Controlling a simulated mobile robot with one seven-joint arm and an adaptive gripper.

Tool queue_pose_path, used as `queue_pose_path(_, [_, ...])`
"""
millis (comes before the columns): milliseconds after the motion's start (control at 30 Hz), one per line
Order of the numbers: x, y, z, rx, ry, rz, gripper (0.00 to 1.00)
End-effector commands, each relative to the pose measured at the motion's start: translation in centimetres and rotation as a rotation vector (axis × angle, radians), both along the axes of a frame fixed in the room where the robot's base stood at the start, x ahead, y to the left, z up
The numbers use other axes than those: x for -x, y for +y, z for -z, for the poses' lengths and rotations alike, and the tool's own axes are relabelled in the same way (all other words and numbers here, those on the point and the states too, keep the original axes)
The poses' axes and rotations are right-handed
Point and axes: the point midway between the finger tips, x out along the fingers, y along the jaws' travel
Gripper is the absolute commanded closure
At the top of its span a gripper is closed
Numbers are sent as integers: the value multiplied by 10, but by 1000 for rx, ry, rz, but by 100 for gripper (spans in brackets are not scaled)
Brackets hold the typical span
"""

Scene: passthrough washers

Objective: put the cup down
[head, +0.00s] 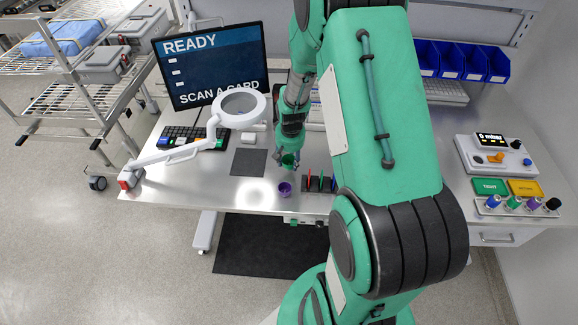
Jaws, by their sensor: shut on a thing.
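My gripper (286,161) is above the steel table, left of the middle of my arm. It is shut on a small green cup (289,160), which shows between the fingers and is partly hidden by them. I cannot tell whether the cup touches the table. A purple cup (284,188) stands on the table just in front of the gripper, apart from it.
A dark mat (249,162) lies left of the gripper. A rack with coloured cards (319,182) stands to the right. A ring magnifier lamp (239,106), keyboard (193,138) and monitor (212,65) are at left. Bare table (210,183) lies front left.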

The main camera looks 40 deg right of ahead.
Motion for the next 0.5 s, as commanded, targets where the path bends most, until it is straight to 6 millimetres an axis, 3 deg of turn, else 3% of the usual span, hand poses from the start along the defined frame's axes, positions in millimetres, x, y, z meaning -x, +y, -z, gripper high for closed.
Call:
queue_pose_path(267, [0,0,1,0,0,0,83])
queue_pose_path(500, [1,0,21,-1,2,0,83])
